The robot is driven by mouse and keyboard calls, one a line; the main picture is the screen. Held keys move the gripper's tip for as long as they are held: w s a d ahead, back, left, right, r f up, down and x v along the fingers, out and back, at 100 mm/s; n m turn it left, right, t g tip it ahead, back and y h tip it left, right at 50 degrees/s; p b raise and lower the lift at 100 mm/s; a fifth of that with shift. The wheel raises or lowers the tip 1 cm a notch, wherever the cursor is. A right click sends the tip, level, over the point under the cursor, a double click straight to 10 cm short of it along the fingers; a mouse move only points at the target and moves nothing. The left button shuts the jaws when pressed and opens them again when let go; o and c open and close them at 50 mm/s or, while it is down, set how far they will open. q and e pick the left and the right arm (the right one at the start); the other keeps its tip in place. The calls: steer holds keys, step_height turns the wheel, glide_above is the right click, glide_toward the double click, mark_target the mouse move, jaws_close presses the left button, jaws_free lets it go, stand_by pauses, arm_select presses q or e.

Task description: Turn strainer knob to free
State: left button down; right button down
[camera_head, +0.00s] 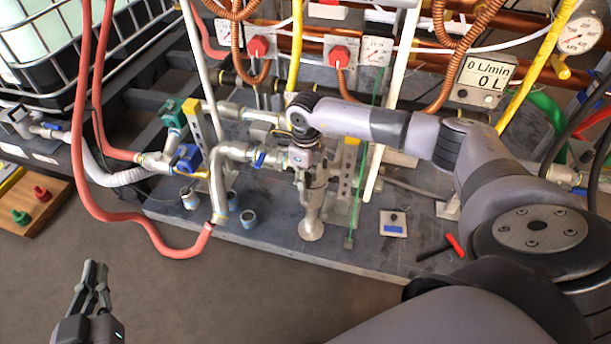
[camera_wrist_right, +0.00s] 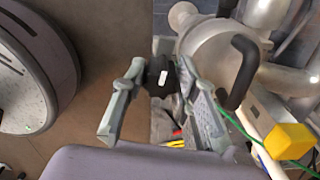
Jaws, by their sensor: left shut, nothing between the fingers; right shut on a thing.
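The metal strainer (camera_head: 312,200) stands upright on the dark platform in the head view, below the end of my right arm. In the right wrist view, a small black knob with a white mark (camera_wrist_right: 160,75) sits between the fingertips of my right gripper (camera_wrist_right: 158,84). The gripper is shut on this knob. Pale metal strainer body (camera_wrist_right: 215,50) shows just beyond it. My arm hides the knob in the head view, and its setting cannot be read. My left gripper (camera_head: 95,268) is shut and empty, low over the floor at the lower left.
Several pipes, a red hose (camera_head: 82,180) and a yellow hose stand around the strainer. A black bent lever (camera_wrist_right: 243,70) is close to the right of the gripper. A yellow block (camera_wrist_right: 289,141) is at lower right. The floor by my left gripper is clear.

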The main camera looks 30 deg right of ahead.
arm_select(q)
steer(key=shift+f, duration=0.2)
arm_select(e)
steer(key=shift+n, duration=1.3)
arm_select(q)
steer(key=shift+s, duration=0.1)
arm_select(e)
steer(key=c, duration=1.2)
jaws_free()
steer(key=shift+c, duration=0.2)
arm_select(q)
steer(key=shift+f, duration=0.1)
arm_select(e)
step_height(320, 180, up, 12)
